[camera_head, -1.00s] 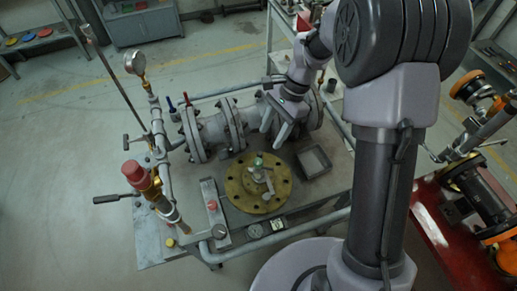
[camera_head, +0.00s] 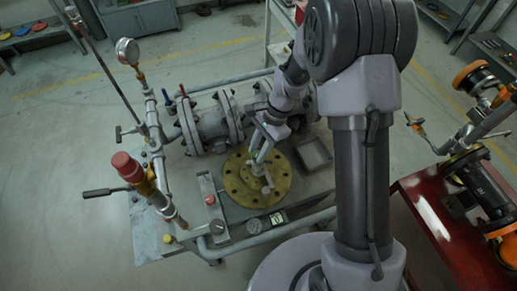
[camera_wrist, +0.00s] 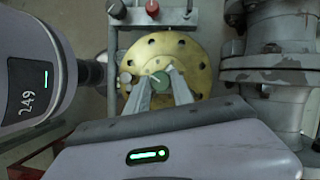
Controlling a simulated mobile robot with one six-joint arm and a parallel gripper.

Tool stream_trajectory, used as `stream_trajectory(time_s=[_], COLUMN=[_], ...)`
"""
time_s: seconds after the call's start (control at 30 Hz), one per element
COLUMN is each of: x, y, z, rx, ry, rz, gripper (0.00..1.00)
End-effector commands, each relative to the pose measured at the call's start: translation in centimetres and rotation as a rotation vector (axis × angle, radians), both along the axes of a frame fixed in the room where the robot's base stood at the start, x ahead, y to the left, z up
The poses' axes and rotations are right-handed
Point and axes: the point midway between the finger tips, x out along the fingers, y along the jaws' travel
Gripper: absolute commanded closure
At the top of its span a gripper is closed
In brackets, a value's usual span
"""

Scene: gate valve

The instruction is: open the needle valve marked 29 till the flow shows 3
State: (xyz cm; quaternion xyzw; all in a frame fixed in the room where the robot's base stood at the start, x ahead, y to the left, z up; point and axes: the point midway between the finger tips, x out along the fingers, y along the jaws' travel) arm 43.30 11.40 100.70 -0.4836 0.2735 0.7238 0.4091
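No 29 mark is legible.
A grey open tray (camera_head: 314,153) sits right of the flange. A flanged pipe body (camera_head: 215,125) lies behind it. A red-topped valve (camera_head: 128,168), a gauge (camera_head: 127,50) and upright pipes stand at left. A plate with a red button (camera_head: 210,200) is close to the flange's left.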

Motion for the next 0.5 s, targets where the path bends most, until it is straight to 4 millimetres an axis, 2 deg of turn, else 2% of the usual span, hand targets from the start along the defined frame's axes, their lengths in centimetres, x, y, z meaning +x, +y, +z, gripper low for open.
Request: stream_trajectory(time_s=[0.07, 0.5], x=[0.01, 0.09], y=[0.0, 0.03], z=[0.02, 0.14], rx=[0.0, 0.0], ry=[0.0, 0.0], rz=[0.0, 0.086], gripper=[1.0, 1.0])
